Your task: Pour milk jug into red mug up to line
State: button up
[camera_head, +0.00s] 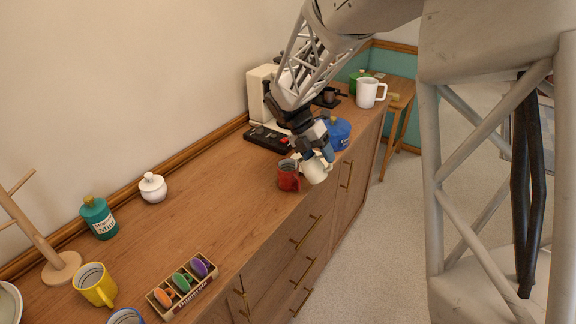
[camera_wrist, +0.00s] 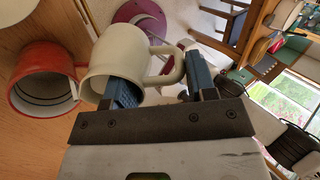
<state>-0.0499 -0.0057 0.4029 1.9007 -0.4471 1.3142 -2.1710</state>
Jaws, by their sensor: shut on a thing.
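The red mug (camera_head: 288,176) stands upright near the counter's front edge. In the wrist view it (camera_wrist: 20,92) shows its pale inside with dark rings; I see no clear milk in it. My gripper (camera_head: 318,152) is shut on the cream milk jug (camera_head: 315,171), just right of the mug. In the wrist view the jug (camera_wrist: 112,50) lies across my gripper (camera_wrist: 165,85), its handle between the fingers. The jug is close beside the mug's rim there; whether they touch, I cannot tell. The jug's contents are hidden and its exact tilt is unclear.
A blue lidded pot (camera_head: 338,132) stands just behind the gripper, and a white mug (camera_head: 369,93) farther back. A coffee machine (camera_head: 261,92) is by the wall. A pod box (camera_head: 184,288) and yellow mug (camera_head: 95,285) are at the near end. The mid counter (camera_head: 215,205) is clear.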

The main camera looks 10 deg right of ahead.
aim_at(301, 161)
jog(key=shift+w+a+r, duration=0.1)
jog(key=shift+a+r, duration=0.05)
jog(key=shift+r, duration=0.05)
jog(key=shift+w+a+r, duration=0.1)
jog(key=shift+a+r, duration=0.05)
jog(key=shift+r, duration=0.1)
jog(key=shift+w+a+f+g+h, duration=0.3)
jog(key=shift+w+a+g+h, duration=0.15)
jog(key=shift+g+h, duration=0.4)
dwell(0.4)
jog(key=shift+w+a+r+g+h, duration=0.3)
jog(key=shift+r+g+h, duration=0.3)
jog(key=shift+h, duration=0.25)
dwell(0.6)
jog(key=shift+w+a+r+g+h, duration=0.2)
jog(key=shift+w+a+g+h, duration=0.15)
jog(key=shift+g+h, duration=0.2)
jog(key=shift+w+a+r+g+h, duration=0.2)
jog(key=shift+a+g+h, duration=0.2)
jog(key=shift+h, duration=0.15)
dwell(1.2)
jog(key=shift+w+a, duration=0.3)
jog(key=shift+a, duration=0.1)
jog(key=shift+w+a, duration=0.2)
dwell(0.9)
dwell(0.5)
